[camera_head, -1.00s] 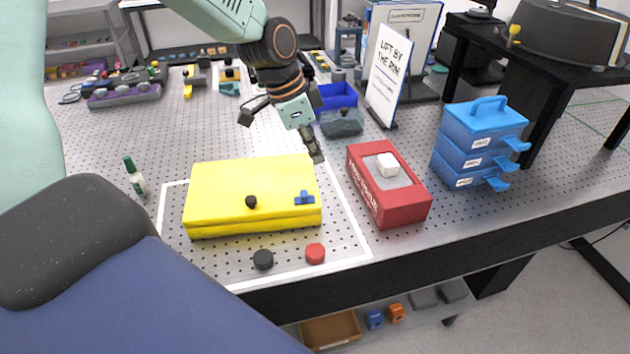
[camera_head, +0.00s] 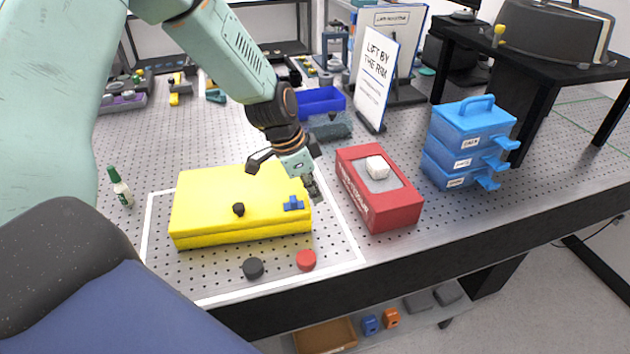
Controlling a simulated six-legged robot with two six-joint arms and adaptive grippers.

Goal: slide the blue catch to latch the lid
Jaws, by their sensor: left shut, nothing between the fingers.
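A yellow box (camera_head: 215,200) with a closed-looking lid lies inside a white outline on the perforated table. The blue catch (camera_head: 293,203) sits on the lid's top near its front right corner. My left gripper (camera_head: 315,193) is shut and empty, pointing down at the lid's right edge, just right of the blue catch. I cannot tell whether the fingertips touch the catch. My right gripper is not in view.
Blue stacked drawers (camera_head: 465,145) stand farther right. A black puck (camera_head: 253,268) and a red puck (camera_head: 306,260) lie in front.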

